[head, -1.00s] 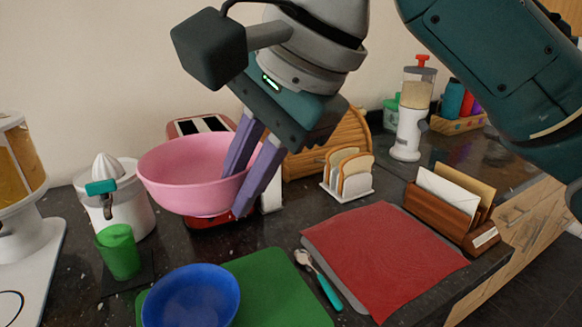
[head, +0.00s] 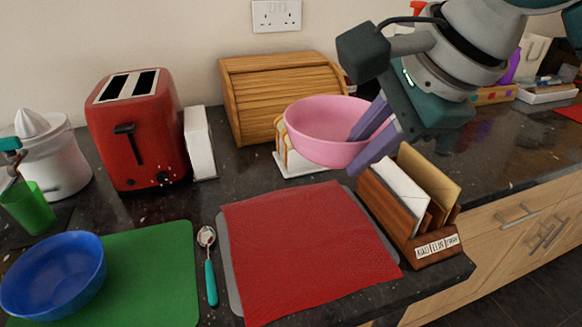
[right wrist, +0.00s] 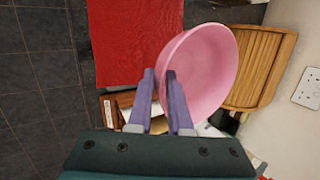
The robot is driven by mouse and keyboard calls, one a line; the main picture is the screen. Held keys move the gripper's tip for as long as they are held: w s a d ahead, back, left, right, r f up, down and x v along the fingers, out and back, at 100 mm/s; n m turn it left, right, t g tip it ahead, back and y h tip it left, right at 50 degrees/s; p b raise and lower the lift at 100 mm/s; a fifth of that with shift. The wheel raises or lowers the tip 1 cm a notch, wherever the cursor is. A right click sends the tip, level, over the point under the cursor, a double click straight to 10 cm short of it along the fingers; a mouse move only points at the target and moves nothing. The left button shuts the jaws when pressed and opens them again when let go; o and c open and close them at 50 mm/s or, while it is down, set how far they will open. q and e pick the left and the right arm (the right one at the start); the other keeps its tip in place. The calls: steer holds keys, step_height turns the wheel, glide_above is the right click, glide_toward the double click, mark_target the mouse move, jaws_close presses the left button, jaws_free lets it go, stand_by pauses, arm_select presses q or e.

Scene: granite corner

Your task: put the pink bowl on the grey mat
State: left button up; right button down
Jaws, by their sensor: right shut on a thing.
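The pink bowl (head: 318,130) is held up above the counter, behind the far right part of the red cloth. It also shows in the right wrist view (right wrist: 208,70). My right gripper (head: 357,152) is shut on the bowl's right-hand wall, one finger inside and one outside; its fingers also show in the right wrist view (right wrist: 160,74). The grey mat (head: 227,268) lies on the counter, mostly hidden under a red cloth (head: 305,250); only thin grey edges show. My left gripper is not in view.
A wooden letter rack (head: 400,215) stands at the mat's right, close under the bowl. A toast rack (head: 290,160) is behind the bowl. A spoon (head: 210,270), green board (head: 150,270) and blue bowl (head: 55,275) lie left. A red toaster (head: 135,130) stands behind.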

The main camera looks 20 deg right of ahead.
step_height(320, 180, down, 11)
steer(key=shift+r+b, duration=0.1)
steer(key=shift+b, duration=0.75)
steer(key=shift+f+b, duration=0.45)
steer(key=shift+f, duration=1.6)
steer(key=shift+f, duration=0.1)
steer(key=shift+f, duration=0.3)
steer(key=c, duration=0.8)
jaws_free()
steer(key=shift+c, duration=0.2)
